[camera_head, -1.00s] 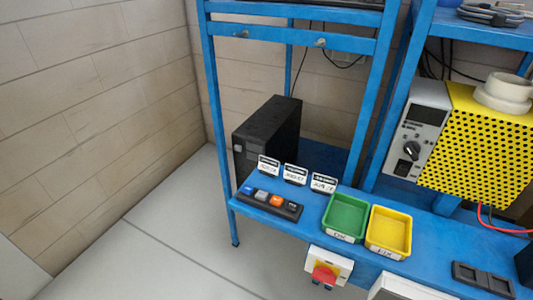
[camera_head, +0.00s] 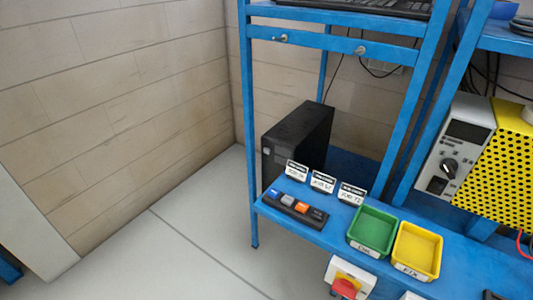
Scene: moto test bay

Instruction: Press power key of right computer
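One black computer tower (camera_head: 301,137) stands upright on the lower shelf of the blue rack, behind the small labels. Its narrow front faces left and toward me; a small grey patch shows on it, but I cannot make out a power key. No second computer is in view. My gripper is not in this view.
A red switch (camera_head: 345,287) is on the front edge. A yellow perforated machine (camera_head: 509,165) stands right. Floor at left is clear.

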